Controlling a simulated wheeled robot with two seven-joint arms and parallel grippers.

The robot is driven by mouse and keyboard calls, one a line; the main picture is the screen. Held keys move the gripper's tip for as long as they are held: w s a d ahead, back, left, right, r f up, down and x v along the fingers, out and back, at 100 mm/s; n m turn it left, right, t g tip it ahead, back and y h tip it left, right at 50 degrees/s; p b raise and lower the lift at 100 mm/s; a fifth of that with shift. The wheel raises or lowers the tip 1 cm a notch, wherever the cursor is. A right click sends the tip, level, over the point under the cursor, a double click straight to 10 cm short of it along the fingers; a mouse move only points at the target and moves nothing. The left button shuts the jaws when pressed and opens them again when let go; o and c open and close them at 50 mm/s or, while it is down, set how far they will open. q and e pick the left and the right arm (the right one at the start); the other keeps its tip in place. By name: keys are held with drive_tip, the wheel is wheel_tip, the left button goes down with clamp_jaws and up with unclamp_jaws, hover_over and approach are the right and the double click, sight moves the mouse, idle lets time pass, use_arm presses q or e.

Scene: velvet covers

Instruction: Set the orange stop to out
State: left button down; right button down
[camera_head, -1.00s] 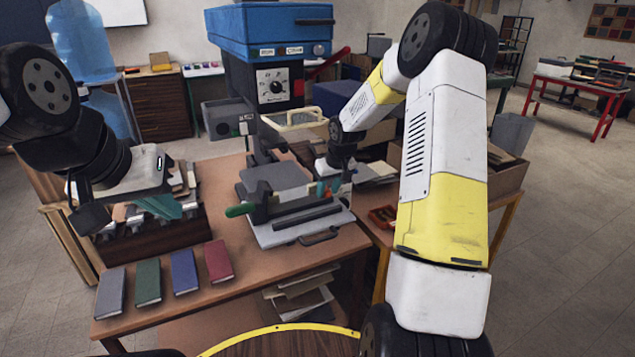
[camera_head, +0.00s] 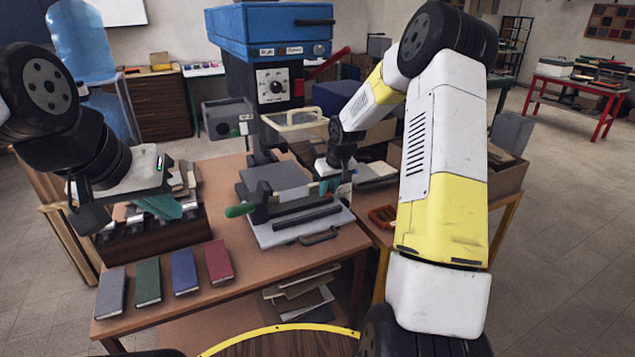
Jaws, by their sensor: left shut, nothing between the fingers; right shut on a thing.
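The press (camera_head: 272,80) has a blue head and a dial. On the table below it is a grey plate fixture (camera_head: 275,178) with a green-knobbed handle (camera_head: 240,210) on its left. My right gripper (camera_head: 330,186) reaches down to the fixture's right side. Its teal fingers are shut on the orange stop, which they now hide from this view. Whether the stop is in or out cannot be told. My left gripper (camera_head: 165,207) is shut and empty, above the rack of covers at the left.
Several coloured books, among them a red one (camera_head: 218,262), lie in a row at the table's front left. A wooden box (camera_head: 508,172) and a red tray (camera_head: 383,216) stand to the right. The wooden table (camera_head: 320,258) is bare in front of the fixture.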

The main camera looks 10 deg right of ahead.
sight(338, 200)
drive_tip(key=shift+d, duration=0.1)
idle(0.5)
drive_tip(key=shift+w+d, duration=0.25)
drive_tip(key=shift+d, duration=0.65)
drive_tip(key=shift+w+d, duration=0.25)
drive_tip(key=shift+d, duration=0.6)
drive_tip(key=c, duration=1.2)
unclamp_jaws()
drive_tip(key=shift+d, duration=0.1)
drive_tip(key=shift+c, duration=0.2)
drive_tip(key=v, duration=0.7)
drive_tip(key=shift+s+r, duration=0.2)
drive_tip(key=shift+r, duration=0.15)
